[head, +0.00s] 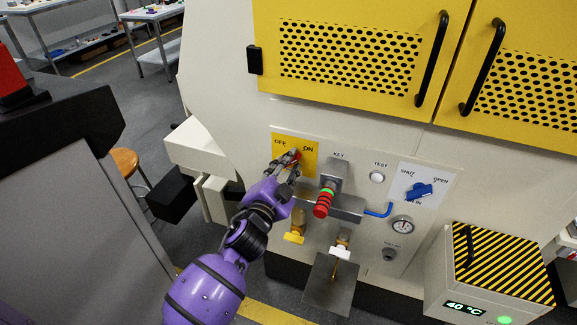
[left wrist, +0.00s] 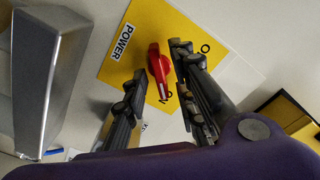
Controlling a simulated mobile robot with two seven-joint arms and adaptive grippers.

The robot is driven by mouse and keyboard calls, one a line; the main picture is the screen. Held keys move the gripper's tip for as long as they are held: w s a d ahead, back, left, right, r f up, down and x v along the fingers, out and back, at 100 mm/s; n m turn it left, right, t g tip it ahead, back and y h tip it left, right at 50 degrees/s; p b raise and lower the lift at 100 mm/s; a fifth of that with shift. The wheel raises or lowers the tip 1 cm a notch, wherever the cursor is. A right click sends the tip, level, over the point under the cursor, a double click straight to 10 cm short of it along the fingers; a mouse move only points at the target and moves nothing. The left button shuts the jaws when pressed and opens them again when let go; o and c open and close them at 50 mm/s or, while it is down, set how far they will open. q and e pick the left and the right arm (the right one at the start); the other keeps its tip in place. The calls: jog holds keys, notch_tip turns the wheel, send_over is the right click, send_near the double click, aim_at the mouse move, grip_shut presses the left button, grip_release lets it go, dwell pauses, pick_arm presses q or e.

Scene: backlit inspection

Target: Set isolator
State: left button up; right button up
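The isolator is a red rotary knob (head: 297,155) on a yellow plate (head: 311,163) marked OFF on the left and ON on the right. In the left wrist view the red knob (left wrist: 157,70) has a white mark at its lower end, on the side of the lettering ending in N. The plate also bears a POWER label (left wrist: 122,42) there. My left gripper (head: 287,163) is at the plate, fingers apart, with the knob between and beyond the fingertips. Contact cannot be told. The fingers hide part of the lettering. My right gripper is out of view.
Yellow doors (head: 350,92) with black handles are above. A striped box (head: 490,275) stands lower right.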

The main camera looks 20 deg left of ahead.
pick_arm(q)
grip_shut()
jog(key=n+p, duration=0.1)
jog(key=n, duration=0.1)
jog(key=n+p, duration=0.1)
jog(key=n, duration=0.1)
jog(key=shift+r+n, duration=0.2)
jog(key=shift+n, duration=0.1)
jog(key=n+p, duration=0.2)
jog(key=n, duration=0.3)
jog(key=shift+a+n, duration=0.1)
jog(key=shift+n, duration=0.2)
jog(key=n+p, duration=0.1)
jog(key=n, duration=0.2)
jog(key=shift+p, duration=0.3)
jog(key=n, duration=0.3)
jog(key=shift+a+f+n+p, duration=0.1)
jog(key=shift+f+n+p, duration=0.05)
jog(key=shift+n+p, duration=0.25)
jog(key=shift+n, duration=0.4)
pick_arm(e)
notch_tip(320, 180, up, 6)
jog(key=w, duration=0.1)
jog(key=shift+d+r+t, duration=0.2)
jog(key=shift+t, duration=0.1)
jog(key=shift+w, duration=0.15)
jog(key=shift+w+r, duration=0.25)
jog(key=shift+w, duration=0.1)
